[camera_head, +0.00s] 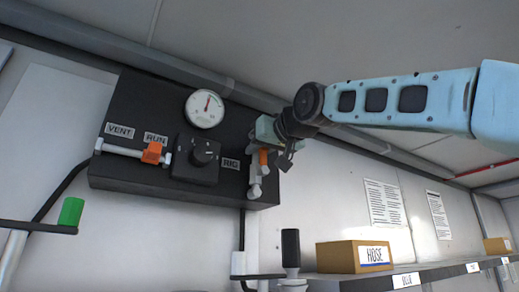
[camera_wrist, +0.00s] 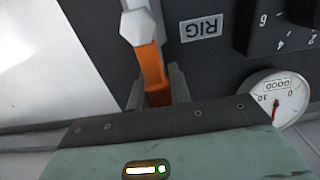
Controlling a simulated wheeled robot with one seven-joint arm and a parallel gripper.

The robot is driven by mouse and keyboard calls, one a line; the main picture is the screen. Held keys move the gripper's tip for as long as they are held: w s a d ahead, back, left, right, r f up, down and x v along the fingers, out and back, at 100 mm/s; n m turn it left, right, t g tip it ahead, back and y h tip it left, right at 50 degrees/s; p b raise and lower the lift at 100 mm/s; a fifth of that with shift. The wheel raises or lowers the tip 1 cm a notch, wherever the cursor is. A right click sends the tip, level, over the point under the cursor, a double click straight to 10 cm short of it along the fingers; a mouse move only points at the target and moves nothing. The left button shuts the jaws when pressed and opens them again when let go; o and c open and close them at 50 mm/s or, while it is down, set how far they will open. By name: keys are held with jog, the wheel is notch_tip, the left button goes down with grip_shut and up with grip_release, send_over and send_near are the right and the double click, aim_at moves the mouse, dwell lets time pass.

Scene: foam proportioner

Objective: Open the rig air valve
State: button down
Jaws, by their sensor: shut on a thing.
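The rig air valve shows as an orange lever (camera_head: 263,157) on a pale metal fitting (camera_head: 256,184), at the right end of the black panel beside the RIG label (camera_head: 231,163). In the wrist view the orange lever (camera_wrist: 151,66) runs from the pale fitting (camera_wrist: 138,26) down between my fingers. My gripper (camera_head: 272,150) is at the upper part of the lever and shut on it; it also shows in the wrist view (camera_wrist: 158,92). The fingers and palm hide the lever's far end.
The black panel (camera_head: 110,170) also carries a round gauge (camera_head: 205,108), a dial knob (camera_head: 205,152) and another orange-handled valve (camera_head: 152,153) near RUN. Below stand a green cylinder (camera_head: 71,211), a black-topped post (camera_head: 290,248) and a HOSE box (camera_head: 354,257) on a shelf.

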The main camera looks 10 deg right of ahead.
jog(key=c, duration=1.3)
grip_release()
jog(key=b+v, duration=0.7)
jog(key=v, duration=1)
jog(key=shift+s, duration=0.2)
